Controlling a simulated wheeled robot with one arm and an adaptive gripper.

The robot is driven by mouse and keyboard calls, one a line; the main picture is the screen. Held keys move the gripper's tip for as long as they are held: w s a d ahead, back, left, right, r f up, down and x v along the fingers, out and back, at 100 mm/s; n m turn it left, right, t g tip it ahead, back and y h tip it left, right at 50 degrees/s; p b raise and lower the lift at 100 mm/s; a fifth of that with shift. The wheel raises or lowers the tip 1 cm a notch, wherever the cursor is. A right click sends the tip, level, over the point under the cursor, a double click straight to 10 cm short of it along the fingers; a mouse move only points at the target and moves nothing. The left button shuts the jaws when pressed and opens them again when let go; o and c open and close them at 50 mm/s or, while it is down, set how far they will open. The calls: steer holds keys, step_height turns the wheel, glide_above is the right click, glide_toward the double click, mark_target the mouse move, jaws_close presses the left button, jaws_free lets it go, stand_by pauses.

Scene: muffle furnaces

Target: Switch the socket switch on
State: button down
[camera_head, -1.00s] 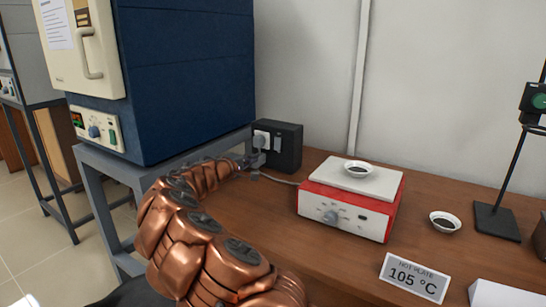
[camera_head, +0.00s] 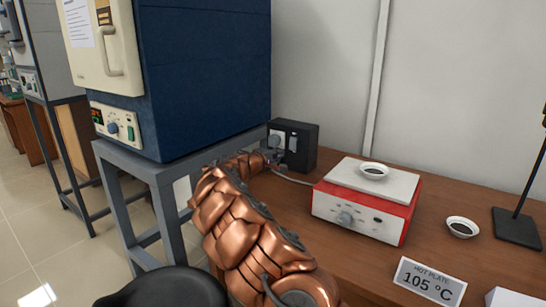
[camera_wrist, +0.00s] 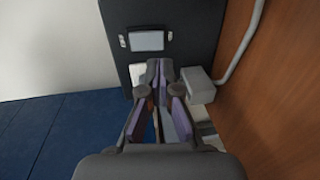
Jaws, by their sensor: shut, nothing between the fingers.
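The dark socket box (camera_head: 304,147) stands on the table against the wall, beside the blue furnace. Its face bears a white socket plate with a grey plug (camera_wrist: 196,85) in it, and a pale grey panel (camera_head: 293,142) that also shows in the wrist view (camera_wrist: 146,40). My gripper (camera_head: 276,157) is shut and empty, close in front of the socket plate. In the wrist view its fingertips (camera_wrist: 160,68) point at the box face beside the plug and cover part of the white plate. The switch's position and any contact cannot be told.
A grey cable (camera_wrist: 242,45) runs from the plug along the table. A red and white hot plate (camera_head: 365,203) with a dish (camera_head: 374,171) on top stands right of the box. The blue furnace (camera_head: 205,75) on a grey stand is close on the left. A temperature sign (camera_head: 429,281) stands in front.

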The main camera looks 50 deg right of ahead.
mark_target(292, 149)
steer(key=shift+w+d+f, duration=0.1)
steer(key=shift+d+f, duration=0.15)
steer(key=shift+d, duration=1.15)
steer(key=shift+d+f, duration=0.2)
steer(key=shift+d, duration=1.85)
steer(key=shift+w+f, duration=0.1)
